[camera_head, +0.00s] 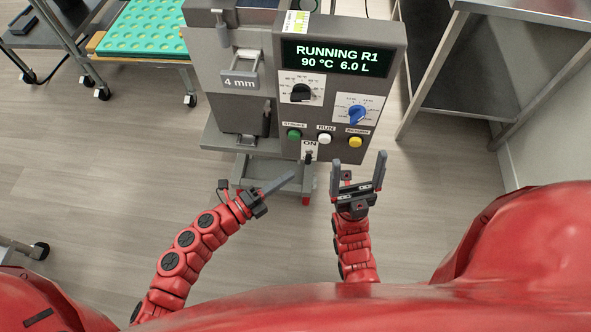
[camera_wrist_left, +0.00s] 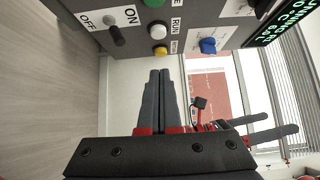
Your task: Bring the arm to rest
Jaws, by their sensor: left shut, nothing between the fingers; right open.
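My left gripper (camera_head: 279,184) is shut and empty, in front of and below the machine's control panel, its fingers pointing up and right. In the left wrist view its two fingers (camera_wrist_left: 160,85) lie together with nothing between them. My right gripper (camera_head: 361,172) is open and empty, its fingers pointing up toward the panel's lower right. It also shows at the right of the left wrist view (camera_wrist_left: 272,128). The depositor (camera_head: 232,105) has a display (camera_head: 335,58) reading "RUNNING R1, 90 °C, 6.0 L". Its toggle switch (camera_head: 308,157) sits by the ON label.
The panel has a black knob (camera_head: 301,93), a blue knob (camera_head: 357,114), and green (camera_head: 294,134), white (camera_head: 325,138) and yellow (camera_head: 355,142) buttons. A green mould tray (camera_head: 146,28) is at the upper left. A metal table (camera_head: 470,60) stands at the right. Floor in front is clear.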

